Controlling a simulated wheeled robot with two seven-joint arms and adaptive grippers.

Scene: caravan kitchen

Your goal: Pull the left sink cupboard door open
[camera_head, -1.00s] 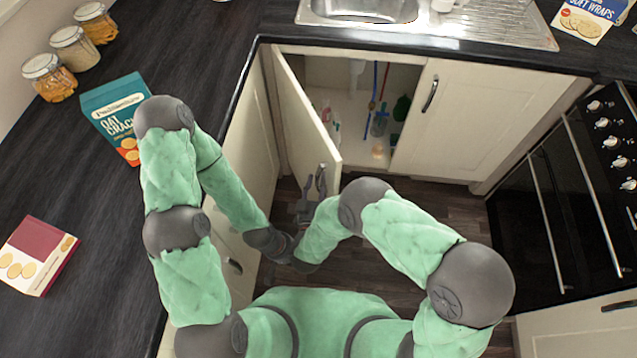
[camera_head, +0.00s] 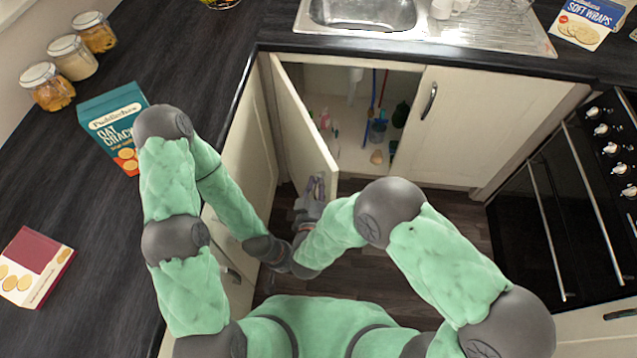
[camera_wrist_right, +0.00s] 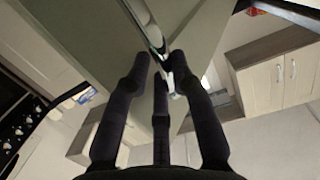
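The left sink cupboard door (camera_head: 300,125) stands well open, swung out from its left hinge. Its handle (camera_head: 318,186) is near the door's free edge. My right gripper (camera_head: 308,206) is at this handle. In the right wrist view my right gripper's dark fingers (camera_wrist_right: 160,68) are closed around the metal handle (camera_wrist_right: 153,35), against the pale door panel. My left arm reaches down beside the left-hand cabinet; its gripper cannot be made out behind the arms.
The open cupboard (camera_head: 352,115) holds pipes and several bottles. The right sink door (camera_head: 455,125) is closed. An oven (camera_head: 560,215) stands at the right. A dark worktop (camera_head: 100,215) with boxes and jars runs along the left. Some floor (camera_head: 400,285) shows below the cupboard.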

